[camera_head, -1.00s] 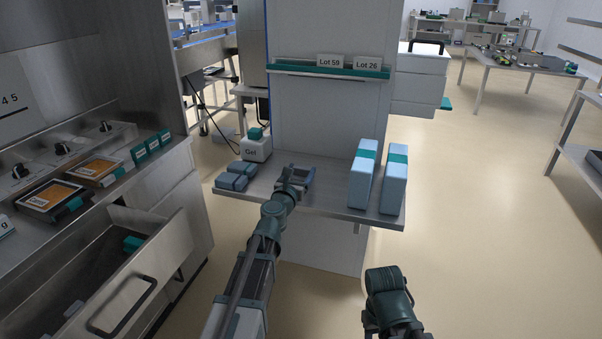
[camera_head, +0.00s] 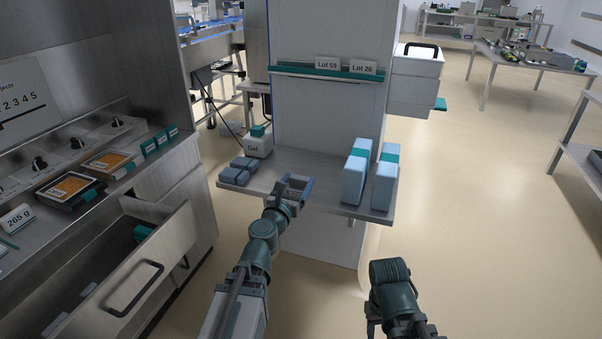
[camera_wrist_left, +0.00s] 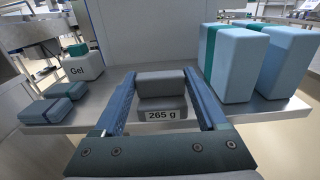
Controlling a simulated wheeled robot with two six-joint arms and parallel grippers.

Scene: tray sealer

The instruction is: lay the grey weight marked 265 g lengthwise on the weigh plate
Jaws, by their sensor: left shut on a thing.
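The grey weight (camera_wrist_left: 163,86), with a white 265 g label, sits between the fingers of my left gripper (camera_wrist_left: 164,100) in the left wrist view. In the head view my left gripper (camera_head: 296,185) is over the front part of the grey shelf (camera_head: 325,195), shut on the weight. I cannot tell whether the weight touches the shelf. A card reading 265 g (camera_head: 17,218) stands on the steel counter at the left. I cannot make out the weigh plate. My right arm shows at the bottom right, but its gripper is out of view.
Tall pale-blue packs (camera_head: 356,172) stand on the shelf's right. Small blue blocks (camera_head: 238,171) and a white Gel bottle (camera_head: 258,143) are on its left. An open drawer (camera_head: 130,275) juts out below the counter (camera_head: 160,150). Open floor lies at the right.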

